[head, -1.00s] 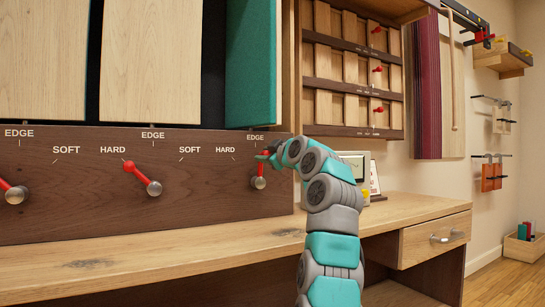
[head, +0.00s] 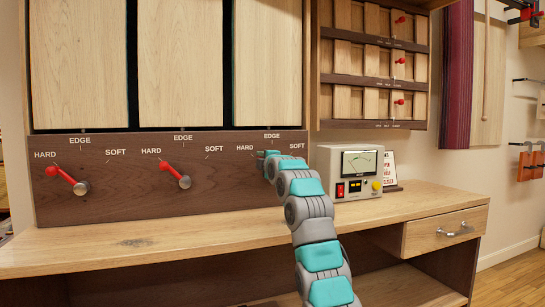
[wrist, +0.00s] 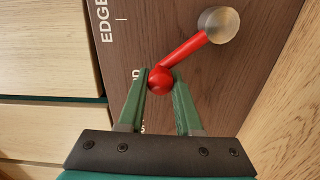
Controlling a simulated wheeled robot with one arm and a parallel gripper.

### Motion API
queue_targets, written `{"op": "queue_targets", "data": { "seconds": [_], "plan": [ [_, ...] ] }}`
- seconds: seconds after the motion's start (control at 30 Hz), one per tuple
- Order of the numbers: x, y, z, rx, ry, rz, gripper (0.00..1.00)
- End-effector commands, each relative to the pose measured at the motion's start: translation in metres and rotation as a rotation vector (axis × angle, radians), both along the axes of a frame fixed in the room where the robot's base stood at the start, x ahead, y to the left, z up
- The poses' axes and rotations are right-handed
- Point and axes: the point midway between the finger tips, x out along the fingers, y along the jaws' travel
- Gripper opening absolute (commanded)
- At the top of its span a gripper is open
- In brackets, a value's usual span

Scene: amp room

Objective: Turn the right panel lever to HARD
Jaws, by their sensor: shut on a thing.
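The right panel lever is mostly hidden behind my gripper (head: 264,155) in the head view. In the wrist view the red lever (wrist: 186,50) runs from a round metal pivot (wrist: 219,24) to a red ball knob (wrist: 160,80). My gripper (wrist: 160,84) is shut on that knob, one green finger on each side. The lever slants up and left on the panel, towards the HARD label (head: 248,152), which my gripper partly covers. The EDGE label (wrist: 107,22) stands clear of the lever. The right panel (head: 267,65) shows a flat wood face.
The left lever (head: 66,179) and middle lever (head: 174,174) both point at HARD, under wood-faced panels. A wooden desk (head: 200,227) runs below the lever board. A meter box (head: 348,173) stands on it, close to the right of my arm.

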Motion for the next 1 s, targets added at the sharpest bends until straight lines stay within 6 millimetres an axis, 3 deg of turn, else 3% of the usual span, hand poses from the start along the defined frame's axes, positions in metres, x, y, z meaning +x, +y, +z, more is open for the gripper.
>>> {"op": "queue_targets", "data": {
  "seconds": [0.7, 0.73, 1.0],
  "plan": [
    [0.003, 0.007, -0.007, -0.075, -0.017, -0.013, 0.0],
    [0.003, 0.007, -0.007, -0.075, -0.017, -0.013, 0.35],
    [0.001, 0.01, -0.006, -0.074, -0.018, -0.008, 0.63]
  ]
}}
